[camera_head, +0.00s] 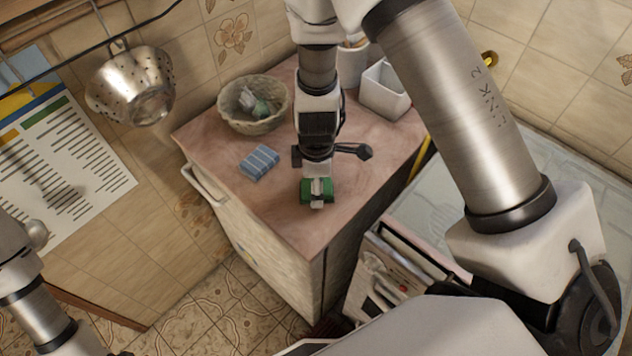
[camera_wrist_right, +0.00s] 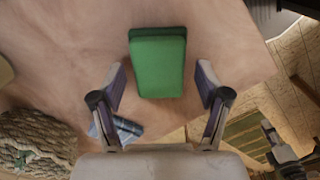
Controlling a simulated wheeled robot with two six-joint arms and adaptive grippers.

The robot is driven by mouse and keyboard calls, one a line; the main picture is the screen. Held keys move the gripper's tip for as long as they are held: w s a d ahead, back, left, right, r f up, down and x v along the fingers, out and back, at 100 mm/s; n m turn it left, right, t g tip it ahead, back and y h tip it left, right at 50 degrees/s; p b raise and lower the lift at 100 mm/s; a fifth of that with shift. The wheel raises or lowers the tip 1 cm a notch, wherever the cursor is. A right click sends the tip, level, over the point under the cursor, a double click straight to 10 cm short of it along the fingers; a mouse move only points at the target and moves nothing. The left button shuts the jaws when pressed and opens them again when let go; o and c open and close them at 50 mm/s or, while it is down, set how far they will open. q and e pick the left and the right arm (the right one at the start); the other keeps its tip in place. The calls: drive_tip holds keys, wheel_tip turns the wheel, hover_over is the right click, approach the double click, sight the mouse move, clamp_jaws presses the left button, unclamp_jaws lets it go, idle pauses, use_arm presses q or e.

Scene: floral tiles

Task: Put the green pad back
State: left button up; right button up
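The green pad (camera_head: 307,193) lies on the pinkish countertop (camera_head: 215,130), partly covered by my right gripper in the head view. In the right wrist view the green pad (camera_wrist_right: 158,65) lies between the two fingers of my right gripper (camera_wrist_right: 160,78). A gap shows on each side, so the gripper is open and not closed on it. In the head view my right gripper (camera_head: 317,192) points down over the pad.
A blue striped pad (camera_head: 260,162) lies left of the green pad. A bowl (camera_head: 240,122) with items inside stands behind it. A white container (camera_head: 384,92) and a white cup (camera_head: 352,66) stand at the back. A colander (camera_head: 133,84) hangs on the wall. The counter's front left is clear.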

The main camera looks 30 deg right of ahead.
drive_tip(key=shift+w, duration=0.1)
drive_tip(key=shift+r, duration=0.35)
wheel_tip(320, 180, up, 12)
drive_tip(key=shift+f, duration=0.25)
